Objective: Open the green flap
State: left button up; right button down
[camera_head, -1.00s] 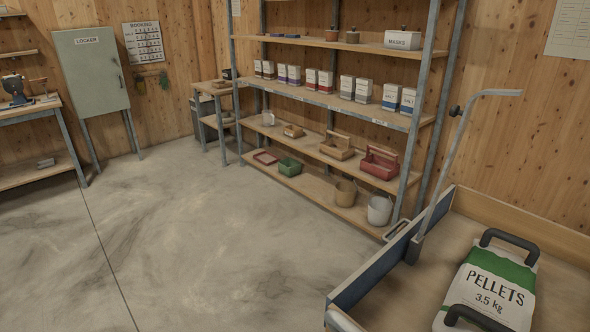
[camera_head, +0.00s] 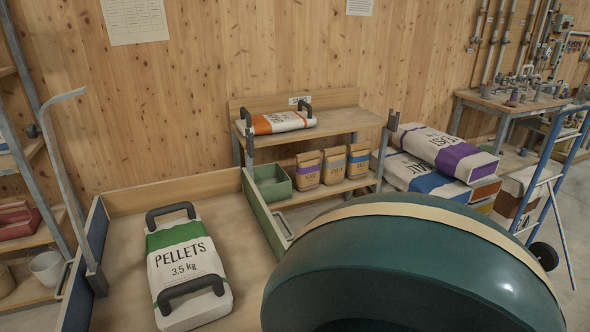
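The green flap (camera_head: 265,216) stands upright along the right side of a wooden tray or bench top (camera_head: 130,232). A small grey bracket or handle (camera_head: 284,226) shows at its outer side. The near end of the flap is hidden behind a large dark green drum (camera_head: 410,265) with a cream rim. Neither of my grippers is in view.
A pellets bag (camera_head: 185,258) with two black handles lies on the tray. A blue flap (camera_head: 84,268) with a tall grey bent bar (camera_head: 68,185) edges the tray's left side.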

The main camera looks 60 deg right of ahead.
aim_at(278, 245)
jog(key=k+l+z, duration=0.1)
jog(key=l+z, duration=0.2)
jog(key=z, duration=0.15)
jog(key=k+l+z, duration=0.1)
jog(key=l+z, duration=0.2)
jog(key=z, duration=0.15)
jog(key=l, duration=0.8)
jog(key=k+l, duration=0.1)
jog(key=l, duration=0.7)
jog(key=i+l+u, duration=0.1)
jog(key=l, duration=0.9)
jog(key=i+l, duration=0.1)
jog(key=l, duration=0.9)
jog(key=i+l+u, duration=0.15)
jog(key=i+l, duration=0.25)
jog(key=i, duration=0.1)
